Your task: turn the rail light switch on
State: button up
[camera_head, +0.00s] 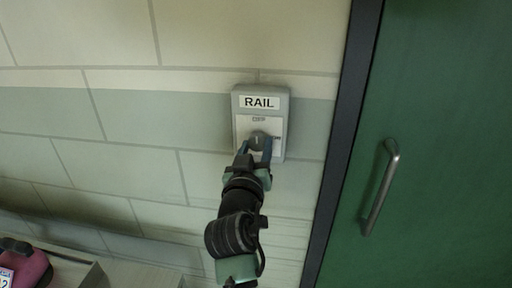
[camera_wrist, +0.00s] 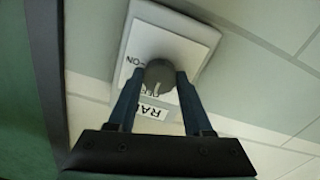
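The rail light switch (camera_head: 260,94) is a grey wall box with a "RAIL" label above a white plate and a round dark knob (camera_head: 259,138). Small lettering shows above the knob and at its right, partly hidden. My gripper (camera_head: 257,146) is at the knob, with one blue finger on each side of it. In the wrist view the box (camera_wrist: 140,48) appears turned over, and the grey knob (camera_wrist: 159,74) sits between the fingertips of my gripper (camera_wrist: 159,84). The fingers are apart by about the knob's width. Whether both fingertips press on the knob is hard to tell.
A green door (camera_head: 450,150) with a metal pull handle (camera_head: 380,187) and a dark frame (camera_head: 343,140) stands to the right of the switch. A pink bag (camera_head: 30,268) lies on a grey surface at the lower left. The block wall around the box is clear.

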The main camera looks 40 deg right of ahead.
grip_shut()
jog(key=shift+f+b, duration=0.15)
jog(key=shift+b, duration=0.35)
jog(key=m+b, duration=0.2)
jog(key=shift+f+b, duration=0.15)
jog(key=shift+b, duration=0.2)
jog(key=m+b, duration=0.6)
jog(key=b, duration=0.1)
jog(key=shift+w+a, duration=0.1)
jog(key=m+b, duration=0.4)
jog(key=m, duration=0.1)
jog(key=m+b, duration=0.2)
jog(key=m, duration=0.2)
jog(key=shift+r+m+b, duration=0.25)
jog(key=shift+m+b, duration=0.05)
jog(key=shift+b, duration=0.1)
jog(key=shift+m, duration=0.3)
